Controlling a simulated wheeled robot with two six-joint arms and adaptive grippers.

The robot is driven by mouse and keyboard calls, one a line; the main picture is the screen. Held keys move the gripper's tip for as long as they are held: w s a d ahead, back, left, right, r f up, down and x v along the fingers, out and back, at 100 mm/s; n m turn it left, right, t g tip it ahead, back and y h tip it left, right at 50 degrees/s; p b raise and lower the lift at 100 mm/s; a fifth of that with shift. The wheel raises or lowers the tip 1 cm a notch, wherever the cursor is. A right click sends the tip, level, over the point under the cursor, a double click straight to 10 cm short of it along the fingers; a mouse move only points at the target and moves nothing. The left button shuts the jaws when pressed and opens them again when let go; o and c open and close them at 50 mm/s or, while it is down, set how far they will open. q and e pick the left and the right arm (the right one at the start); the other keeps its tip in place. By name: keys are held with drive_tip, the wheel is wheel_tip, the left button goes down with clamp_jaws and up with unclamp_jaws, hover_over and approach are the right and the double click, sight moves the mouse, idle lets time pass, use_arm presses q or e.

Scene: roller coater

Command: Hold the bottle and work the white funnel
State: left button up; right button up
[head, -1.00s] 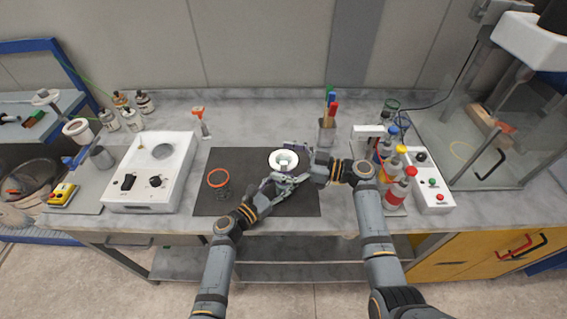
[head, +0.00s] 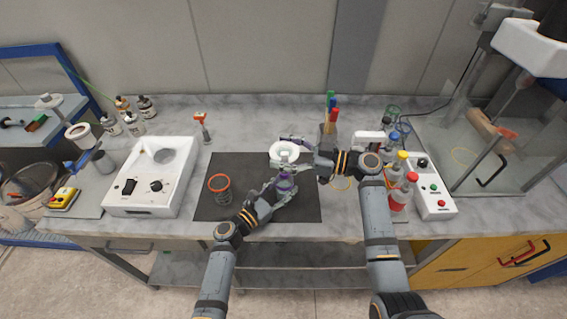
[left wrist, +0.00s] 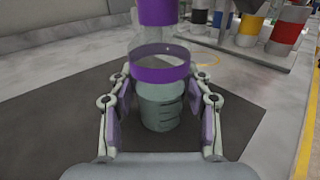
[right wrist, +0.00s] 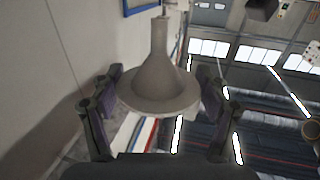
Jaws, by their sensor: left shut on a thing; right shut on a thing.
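The bottle (head: 285,184) has a clear body and purple bands. My left gripper (head: 282,191) is shut on it above the dark mat. In the left wrist view the bottle (left wrist: 162,105) stands between the finger pads, with a purple band (left wrist: 160,75) around it and another purple part above. The white funnel (head: 284,150) is just above and behind the bottle in the head view. My right gripper (head: 303,155) is shut on it. In the right wrist view the funnel (right wrist: 158,80) shows its cone and stem between the fingers. Whether its stem touches the bottle is unclear.
A cup with an orange rim (head: 219,188) stands on the dark mat (head: 235,168) to the left. A white hotplate (head: 152,175) is farther left. A pen holder (head: 328,135) stands behind my right gripper. Colour-capped bottles (head: 402,185) stand to the right.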

wheel_tip(320, 180, up, 5)
drive_tip(key=shift+f, duration=0.2)
use_arm(q)
drive_tip(key=o, duration=1.2)
drive_tip(key=shift+c, duration=0.2)
drive_tip(key=v, duration=1.2)
